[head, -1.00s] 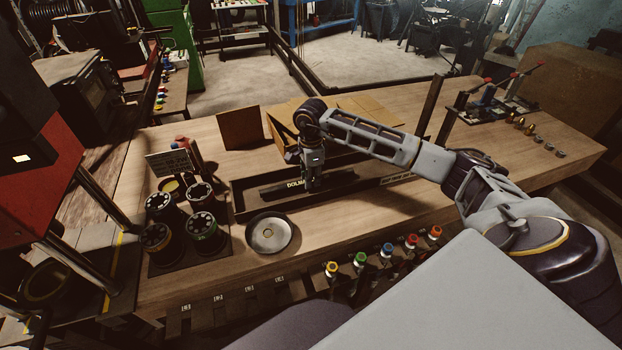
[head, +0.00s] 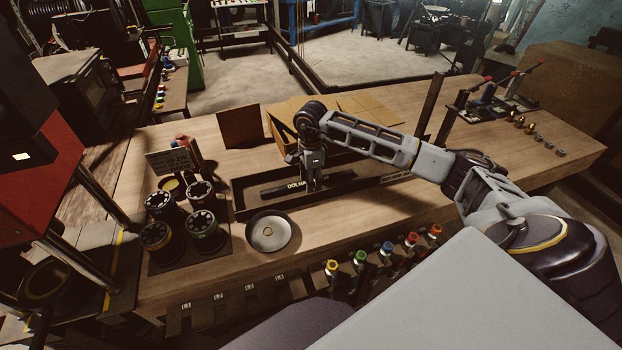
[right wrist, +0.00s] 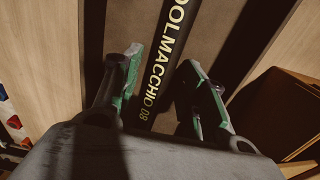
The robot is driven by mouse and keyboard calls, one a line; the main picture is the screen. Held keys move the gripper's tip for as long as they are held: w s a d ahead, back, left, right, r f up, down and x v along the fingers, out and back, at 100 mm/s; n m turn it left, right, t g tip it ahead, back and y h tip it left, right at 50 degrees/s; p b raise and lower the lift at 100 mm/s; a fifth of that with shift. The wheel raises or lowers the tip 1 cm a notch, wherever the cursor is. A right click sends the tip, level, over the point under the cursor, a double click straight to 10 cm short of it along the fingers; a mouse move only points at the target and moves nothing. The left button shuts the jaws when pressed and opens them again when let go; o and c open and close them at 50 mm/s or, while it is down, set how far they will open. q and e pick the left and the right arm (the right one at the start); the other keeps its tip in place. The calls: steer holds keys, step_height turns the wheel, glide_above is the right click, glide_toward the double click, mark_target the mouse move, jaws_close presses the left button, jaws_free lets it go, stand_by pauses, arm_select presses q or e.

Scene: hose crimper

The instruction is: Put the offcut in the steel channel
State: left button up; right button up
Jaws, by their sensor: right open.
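The offcut (head: 275,191), a short black hose with yellow lettering, lies lengthwise inside the long, dark steel channel (head: 345,192) on the bench. In the right wrist view the offcut (right wrist: 163,60) runs between the fingers of my right gripper (right wrist: 161,66), with a gap on each side. My right gripper (head: 311,187) points down into the channel, open and astride the offcut. The gripper covers part of the offcut in the head view. My left gripper is not in view.
A round metal dish (head: 269,232) sits in front of the channel. Several black round dies (head: 205,228) stand at the left beside a small sign (head: 168,161). An open cardboard box (head: 283,128) is behind the channel. The bench's right part (head: 490,150) has free room.

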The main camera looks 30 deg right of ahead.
steer(key=shift+r, duration=0.15)
steer(key=shift+r, duration=0.2)
step_height(320, 180, up, 12)
steer(key=b, duration=0.2)
steer(key=shift+f, duration=0.2)
stand_by(0.3)
stand_by(0.5)
